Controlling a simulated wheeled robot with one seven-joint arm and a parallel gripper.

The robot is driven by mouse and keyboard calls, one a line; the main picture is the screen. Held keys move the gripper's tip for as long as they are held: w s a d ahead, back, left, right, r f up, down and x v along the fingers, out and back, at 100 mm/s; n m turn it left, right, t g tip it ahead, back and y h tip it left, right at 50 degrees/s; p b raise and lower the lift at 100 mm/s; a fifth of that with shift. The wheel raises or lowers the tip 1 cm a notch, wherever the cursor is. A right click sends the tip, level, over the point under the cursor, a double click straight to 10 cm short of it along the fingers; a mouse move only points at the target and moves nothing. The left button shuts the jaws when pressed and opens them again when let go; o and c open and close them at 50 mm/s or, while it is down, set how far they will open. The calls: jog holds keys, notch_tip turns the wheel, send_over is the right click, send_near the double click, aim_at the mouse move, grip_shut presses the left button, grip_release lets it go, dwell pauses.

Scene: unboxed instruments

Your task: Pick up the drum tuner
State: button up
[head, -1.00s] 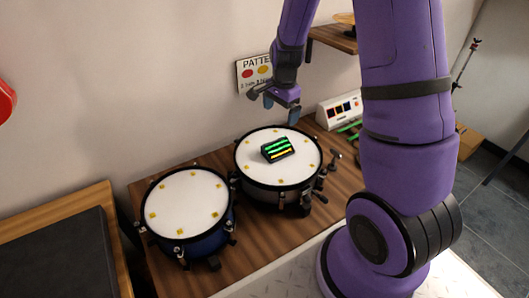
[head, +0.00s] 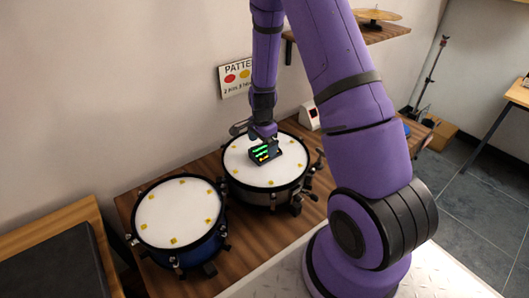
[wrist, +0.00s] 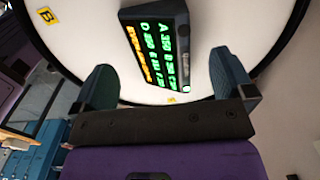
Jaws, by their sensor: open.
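The drum tuner (head: 265,153) is a small dark box with green and yellow lit text. It lies on the white head of the right-hand drum (head: 293,164). In the wrist view the tuner (wrist: 158,52) sits just beyond my fingertips, near the middle of the gap between them. My gripper (head: 262,138) is directly above and behind the tuner in the head view. In the wrist view my gripper (wrist: 165,80) has its two blue-grey fingers spread wide, with nothing between them held. Whether a finger touches the tuner cannot be told.
A blue drum (head: 180,215) stands to the left on the wooden table (head: 125,205). Metal tuning lugs stick out around both drum rims. A pattern sign (head: 236,76) is on the wall behind. A white device (head: 309,117) stands at the back right.

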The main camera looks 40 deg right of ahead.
aim_at(264, 150)
notch_tip(264, 150, down, 4)
jog(key=shift+s+d+f, duration=0.1)
jog(key=shift+d, duration=0.05)
jog(key=c, duration=1.1)
jog(key=shift+r, duration=0.2)
